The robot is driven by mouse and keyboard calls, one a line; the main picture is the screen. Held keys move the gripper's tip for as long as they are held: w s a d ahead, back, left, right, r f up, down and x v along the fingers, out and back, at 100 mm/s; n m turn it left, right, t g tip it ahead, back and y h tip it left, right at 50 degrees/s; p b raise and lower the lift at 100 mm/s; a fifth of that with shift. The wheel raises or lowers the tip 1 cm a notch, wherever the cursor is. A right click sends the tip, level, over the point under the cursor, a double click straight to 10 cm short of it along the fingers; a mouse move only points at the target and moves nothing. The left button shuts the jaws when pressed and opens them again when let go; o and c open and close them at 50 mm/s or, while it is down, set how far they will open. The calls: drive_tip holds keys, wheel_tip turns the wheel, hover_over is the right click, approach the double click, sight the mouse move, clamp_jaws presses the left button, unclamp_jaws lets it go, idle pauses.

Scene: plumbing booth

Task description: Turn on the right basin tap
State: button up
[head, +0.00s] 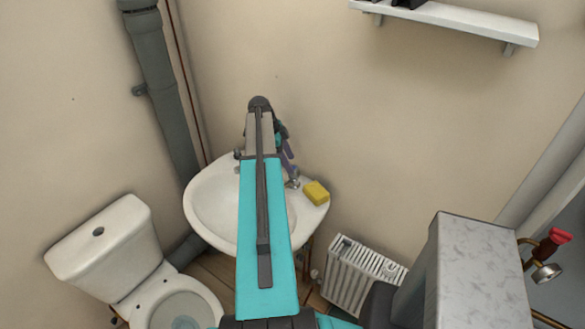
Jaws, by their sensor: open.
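The white basin (203,208) is on the back wall in the head view, its middle hidden behind my arm. The right basin tap (293,182) is a small metal tap on the basin's back right rim. A small part of the left tap (238,155) shows to the left of my arm. My gripper (289,165) is open and points down just above the right tap, partly hidden behind my arm. I cannot tell whether its fingers touch the tap or stand around it.
A yellow sponge (316,193) lies on the rim right of the tap. A toilet (120,240) stands left, a white radiator (362,275) lower right. A grey block (475,265) with a red-handled valve (556,240) beyond it is at right. A shelf (460,20) hangs above.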

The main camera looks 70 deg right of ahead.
drive_tip(key=shift+p+x, duration=0.85)
drive_tip(key=shift+x, duration=1.55)
drive_tip(key=c, duration=1)
drive_tip(key=shift+s+a, duration=0.15)
drive_tip(key=shift+a, duration=0.15)
drive_tip(key=shift+c, duration=0.3)
drive_tip(key=shift+d, duration=0.2)
